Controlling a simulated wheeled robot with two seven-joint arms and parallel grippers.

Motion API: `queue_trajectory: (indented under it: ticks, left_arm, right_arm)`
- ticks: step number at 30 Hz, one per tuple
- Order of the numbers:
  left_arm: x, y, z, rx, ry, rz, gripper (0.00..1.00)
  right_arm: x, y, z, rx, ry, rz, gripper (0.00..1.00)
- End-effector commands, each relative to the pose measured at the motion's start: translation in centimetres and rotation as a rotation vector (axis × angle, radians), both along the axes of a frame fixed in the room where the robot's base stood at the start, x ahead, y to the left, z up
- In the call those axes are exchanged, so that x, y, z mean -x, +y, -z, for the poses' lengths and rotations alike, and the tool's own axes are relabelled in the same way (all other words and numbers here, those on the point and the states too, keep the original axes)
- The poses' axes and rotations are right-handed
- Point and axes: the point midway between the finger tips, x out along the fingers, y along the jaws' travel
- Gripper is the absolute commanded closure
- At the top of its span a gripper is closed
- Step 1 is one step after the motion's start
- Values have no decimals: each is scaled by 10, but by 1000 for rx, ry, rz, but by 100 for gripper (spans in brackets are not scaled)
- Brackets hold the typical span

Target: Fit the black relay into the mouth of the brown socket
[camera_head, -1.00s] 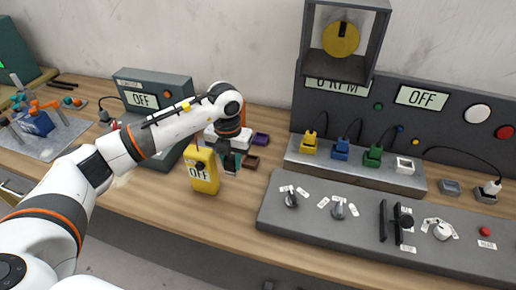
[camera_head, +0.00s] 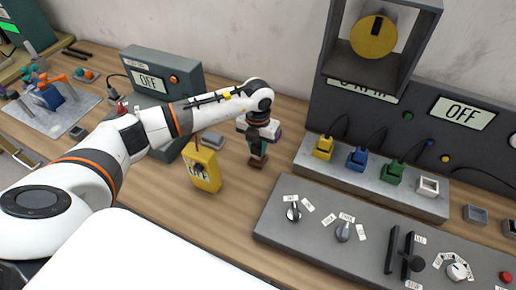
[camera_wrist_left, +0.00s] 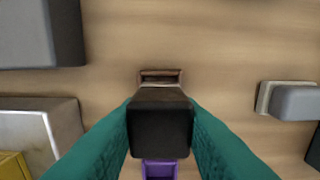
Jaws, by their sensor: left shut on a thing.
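My left gripper (camera_head: 258,149) points down over the bench, between the yellow meter and the grey socket rail. In the left wrist view, its teal fingers (camera_wrist_left: 160,128) are shut on the black relay (camera_wrist_left: 160,132). The brown socket (camera_wrist_left: 160,74) sits on the wood just beyond the relay there, its far rim showing and its near part hidden by the relay. In the head view, the brown socket (camera_head: 257,162) shows directly below the fingertips. I cannot tell whether the relay touches it. The relay is hard to make out in the head view.
A purple socket (camera_wrist_left: 160,170) lies on the opposite side of the relay. The yellow meter (camera_head: 202,168) stands left of the gripper, with a small grey block (camera_head: 212,141) behind it. The grey rail with coloured plugs (camera_head: 312,160) and the control panel (camera_head: 275,215) are to the right.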

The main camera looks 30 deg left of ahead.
Motion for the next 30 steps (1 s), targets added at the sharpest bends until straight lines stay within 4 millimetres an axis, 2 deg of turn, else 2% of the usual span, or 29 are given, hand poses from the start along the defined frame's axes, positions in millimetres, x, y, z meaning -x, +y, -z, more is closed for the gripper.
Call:
queue_trajectory:
  ticks: [3, 6, 16, 17, 21, 30]
  left_arm:
    - [1, -1, 16, 1, 5, -1, 92]
    - [1, 0, 28, 0, 2, 0, 92]
    - [0, 0, 34, 0, 0, 1, 92]
    - [0, 0, 34, 0, 0, 1, 68]
    - [1, 0, 32, 0, 0, 0, 48]
    - [0, 0, 30, 0, 0, 0, 48]
  right_arm:
    - [-17, 1, -8, -1, -25, 0, 33]
    - [-26, 2, -11, -4, -40, 0, 33]
    - [-18, 1, -6, -2, -29, 0, 33]
    - [-17, 1, -6, -3, -27, 0, 33]
    - [-14, 1, -7, -2, -22, 0, 33]
    - [-14, 0, -9, -1, -21, 0, 33]
